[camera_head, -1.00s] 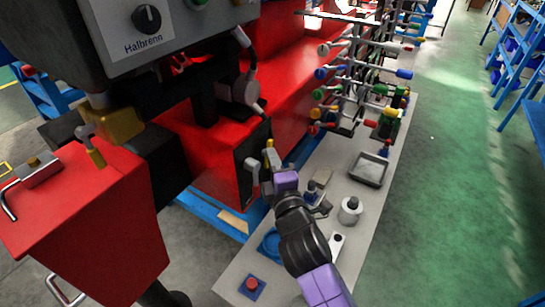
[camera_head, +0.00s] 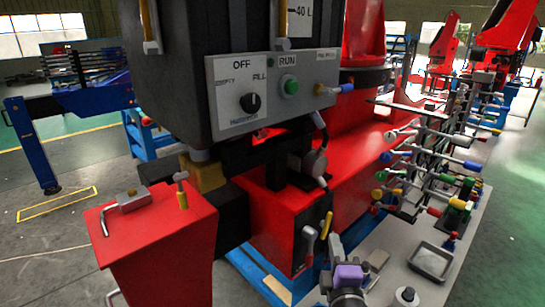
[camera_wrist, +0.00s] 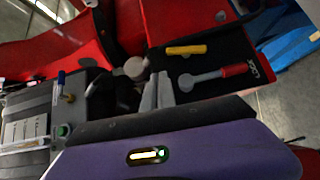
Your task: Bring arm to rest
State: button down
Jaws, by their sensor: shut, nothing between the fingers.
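My arm, with purple and dark grey links, shows at the bottom of the head view, low over the grey bench. My gripper (camera_wrist: 158,92) shows in the wrist view as two grey fingers close together, shut and empty. It points towards a black panel (camera_wrist: 212,65) on the red machine. The panel carries a yellow handle (camera_wrist: 186,49) and a grey lever with a red end (camera_wrist: 222,76). The fingers look apart from both, but the exact gap cannot be told. In the head view, the yellow handle (camera_head: 327,229) and the lever (camera_head: 309,246) stand just beyond my arm.
A control box with a dial (camera_head: 251,103) and green button (camera_head: 289,85) overhangs the red machine (camera_head: 280,220). The grey bench (camera_head: 395,245) holds a metal tray (camera_head: 431,261) and a rack of coloured-ended rods (camera_head: 440,165). A red cabinet (camera_head: 155,255) stands left. Green floor lies right.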

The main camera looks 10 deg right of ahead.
jog(key=s+a+r+m+t+y, duration=0.2)
jog(key=s+a+m+y, duration=0.1)
jog(key=s+m, duration=0.3)
jog(key=s+d+f+m+g, duration=0.1)
jog(key=s+f+m, duration=0.2)
jog(key=s, duration=0.9)
jog(key=s+d+f+m+g+b, duration=0.1)
jog(key=s+f+m+g, duration=0.1)
jog(key=s, duration=1.1)
jog(key=s+d+f+m+g+b, duration=0.1)
jog(key=s+f+m, duration=0.3)
jog(key=s, duration=0.9)
jog(key=shift+f+m+g, duration=0.2)
jog(key=shift+m+g, duration=0.1)
jog(key=shift+g, duration=0.2)
